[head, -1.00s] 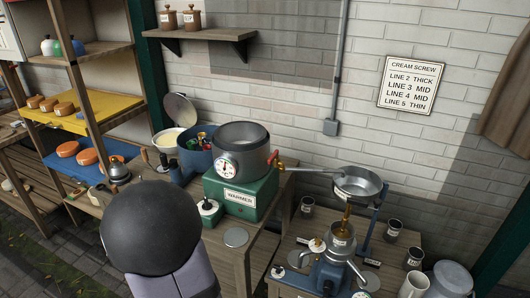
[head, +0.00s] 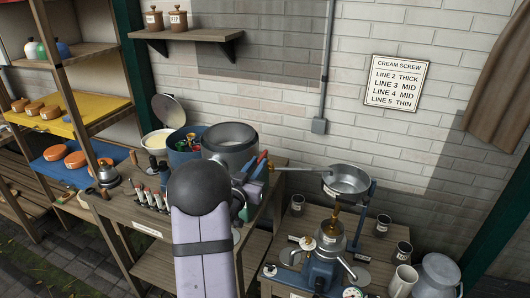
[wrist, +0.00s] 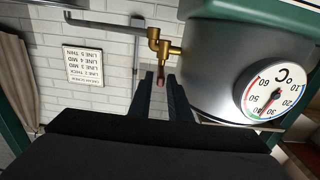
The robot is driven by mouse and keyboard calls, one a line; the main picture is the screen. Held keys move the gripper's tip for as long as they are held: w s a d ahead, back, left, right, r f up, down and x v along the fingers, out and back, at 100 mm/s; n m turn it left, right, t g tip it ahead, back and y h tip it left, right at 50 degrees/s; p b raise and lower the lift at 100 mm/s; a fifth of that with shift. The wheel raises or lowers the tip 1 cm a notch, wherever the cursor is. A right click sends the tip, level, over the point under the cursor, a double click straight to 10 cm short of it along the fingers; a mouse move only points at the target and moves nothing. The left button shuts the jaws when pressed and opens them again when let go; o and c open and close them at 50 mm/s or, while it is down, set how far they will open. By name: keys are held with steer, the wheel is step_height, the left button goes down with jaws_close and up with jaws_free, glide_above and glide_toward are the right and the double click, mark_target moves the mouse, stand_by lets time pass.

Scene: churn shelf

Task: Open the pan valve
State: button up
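The grey pan (head: 228,140) sits on the bench, and my arm hides most of its front and the base under it. In the wrist view the pan (wrist: 215,80) fills the right side with its dial. A brass valve (wrist: 160,44) sticks out of its side, joined to a thin spout pipe (wrist: 100,22). The valve's reddish handle tip (wrist: 160,84) shows between my fingers, with a gap on each side. My gripper (head: 260,164) is at the pan's right side by the valve. In the wrist view its dark blue fingers (wrist: 161,92) are apart.
The spout reaches right to a steel bowl (head: 346,179) above a separator (head: 328,240) on the lower table. Dark cups (head: 297,205) and a white mug (head: 402,280) stand around it. A blue tub (head: 187,142) is left of the pan.

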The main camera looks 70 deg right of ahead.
mark_target(266, 151)
steer(key=shift+d+p, duration=1.5)
steer(key=shift+d, duration=2.15)
jaws_close()
